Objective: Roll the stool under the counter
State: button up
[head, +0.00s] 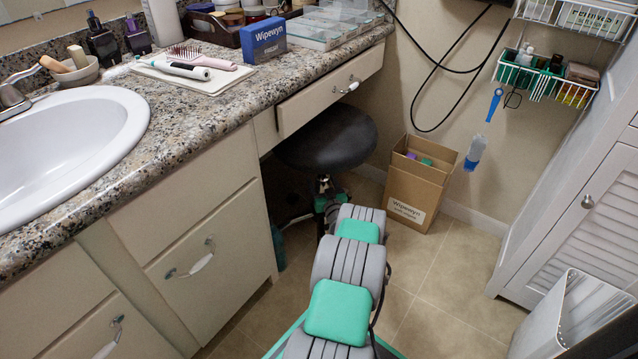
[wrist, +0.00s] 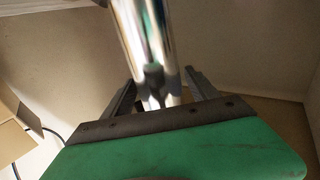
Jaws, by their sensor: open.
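The stool (head: 328,137) has a round black seat on a chrome post. In the head view it stands at the knee space of the counter (head: 215,112). Part of its seat is beneath the drawer front and part sticks out toward the open floor. In the wrist view the shiny stool post (wrist: 145,45) runs down between the two dark fingers of my gripper (wrist: 159,92). The fingers are open on either side of the post; contact cannot be told.
A cardboard box (head: 415,187) stands against the wall right of the stool. A white bin (head: 568,318) and louvred cabinet (head: 575,225) are at the right. A cable (head: 425,75) hangs on the wall. Tile floor (head: 425,285) is clear between arm and cabinet.

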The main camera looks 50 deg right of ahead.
jog(key=shift+w+d, duration=0.35)
jog(key=shift+w, duration=0.25)
jog(key=shift+c, duration=0.5)
grip_shut()
